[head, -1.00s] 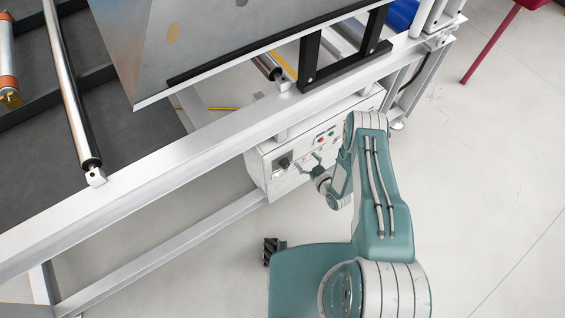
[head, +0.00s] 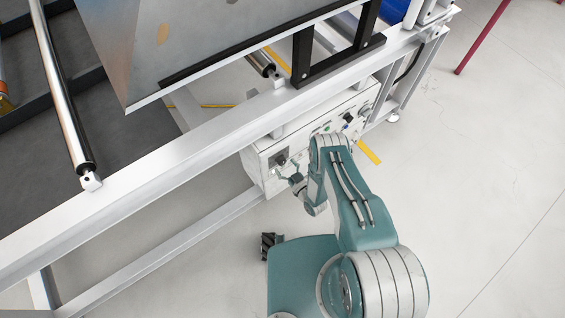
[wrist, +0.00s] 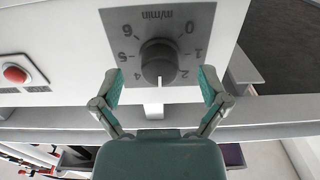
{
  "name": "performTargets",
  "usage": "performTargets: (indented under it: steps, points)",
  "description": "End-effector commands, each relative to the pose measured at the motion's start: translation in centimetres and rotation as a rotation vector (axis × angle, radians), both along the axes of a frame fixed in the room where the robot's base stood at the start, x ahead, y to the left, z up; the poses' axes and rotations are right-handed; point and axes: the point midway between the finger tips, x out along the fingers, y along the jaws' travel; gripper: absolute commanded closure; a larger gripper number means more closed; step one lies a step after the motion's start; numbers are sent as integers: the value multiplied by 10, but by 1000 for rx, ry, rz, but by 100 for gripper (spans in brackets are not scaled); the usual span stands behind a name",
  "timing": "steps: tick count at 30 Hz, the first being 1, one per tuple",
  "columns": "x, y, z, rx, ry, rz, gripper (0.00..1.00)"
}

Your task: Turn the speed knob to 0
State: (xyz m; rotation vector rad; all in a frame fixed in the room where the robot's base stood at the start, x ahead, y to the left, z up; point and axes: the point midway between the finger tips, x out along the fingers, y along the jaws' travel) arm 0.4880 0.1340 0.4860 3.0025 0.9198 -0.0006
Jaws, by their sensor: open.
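The speed knob (wrist: 159,62) is a dark round knob on a grey dial plate (wrist: 118,22) marked "m/min", with numbers from 0 to 6 appearing upside down. A white pointer mark at the knob's lower edge lies between 2 and 4. In the wrist view my gripper (wrist: 159,76) is open, with its green-padded fingers on either side of the knob and visible gaps to it. I cannot tell whether the fingertips reach the knob's depth. In the head view the dark knob (head: 281,159) is at the panel's left end, with my gripper (head: 294,178) close beside it.
The white control box (head: 262,172) hangs under the machine's pale frame rail (head: 150,165). A red button (wrist: 15,74) sits left of the dial in the wrist view. My arm covers part of the panel. Open floor (head: 480,200) lies to the right.

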Motion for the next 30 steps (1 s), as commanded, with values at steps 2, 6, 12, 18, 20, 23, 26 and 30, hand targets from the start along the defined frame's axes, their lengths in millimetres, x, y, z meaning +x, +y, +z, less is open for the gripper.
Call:
performTargets:
  steps: [2, 6, 12, 18, 20, 23, 26, 30]
  points:
    - [7, 6, 0, 1, -1, 2, 6]
    - [14, 10, 0, 1, 0, 0, 6]
    - [15, 10, 0, 1, 1, -1, 6]
    - [15, 10, 0, 1, 1, -1, 73]
    - [15, 10, 0, 1, 1, 0, 90]
    - [15, 10, 0, 0, 0, 0, 90]
    - [15, 10, 0, -2, -1, 0, 90]
    - [16, 10, 1, -18, -13, 0, 90]
